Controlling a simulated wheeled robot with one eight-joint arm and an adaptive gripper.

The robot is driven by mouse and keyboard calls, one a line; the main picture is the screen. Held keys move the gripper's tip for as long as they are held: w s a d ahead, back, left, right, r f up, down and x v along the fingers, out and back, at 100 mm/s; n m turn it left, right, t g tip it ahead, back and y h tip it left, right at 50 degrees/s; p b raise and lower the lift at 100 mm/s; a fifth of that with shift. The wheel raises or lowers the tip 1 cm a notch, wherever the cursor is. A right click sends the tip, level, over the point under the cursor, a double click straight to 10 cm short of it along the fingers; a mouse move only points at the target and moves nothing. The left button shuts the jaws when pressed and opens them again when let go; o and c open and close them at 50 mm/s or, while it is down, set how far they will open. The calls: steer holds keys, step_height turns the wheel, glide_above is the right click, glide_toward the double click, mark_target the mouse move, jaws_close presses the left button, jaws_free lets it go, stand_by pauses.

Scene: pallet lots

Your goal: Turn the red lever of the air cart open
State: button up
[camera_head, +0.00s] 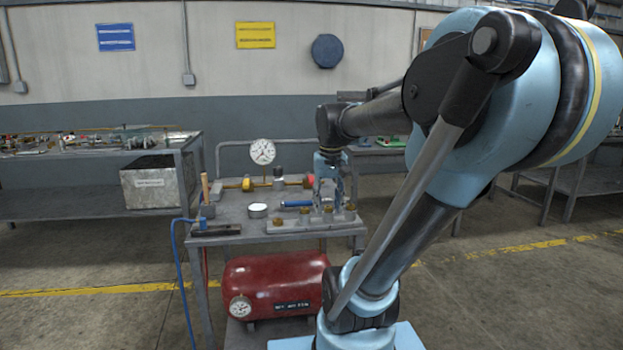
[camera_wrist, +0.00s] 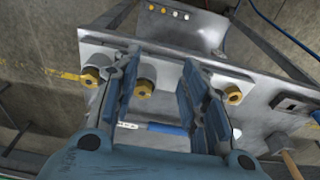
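The air cart (camera_head: 232,215) is a grey metal bench with a red tank (camera_head: 275,284) below. A horizontal pipe with a round white gauge (camera_head: 262,152) runs along its back. A small red part (camera_head: 308,181) shows at the pipe's right end, beside my gripper; I cannot tell whether it is the red lever. My gripper (camera_head: 328,197) is over the cart's right side, pointing down. In the wrist view my gripper (camera_wrist: 168,106) has its blue fingers apart, with nothing held between them. No red lever shows in the wrist view.
A metal plate with brass fittings (camera_wrist: 232,95) lies below my fingers. A blue-handled tool (camera_head: 296,204) lies behind the plate. A round tin (camera_head: 258,210) and a wooden-handled tool (camera_head: 205,188) stand farther left. A blue hose (camera_head: 177,262) hangs off the cart's left side.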

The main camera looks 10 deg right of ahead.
steer(key=w+r, duration=0.5)
steer(key=w, duration=0.3)
steer(key=w+r, duration=0.6)
steer(key=w, duration=0.2)
step_height(320, 180, up, 3)
steer(key=g, duration=0.2)
glide_above(312, 178)
steer(key=f, duration=1.6)
steer(key=shift+s+a+f, duration=0.15)
steer(key=shift+s, duration=0.05)
jaws_close()
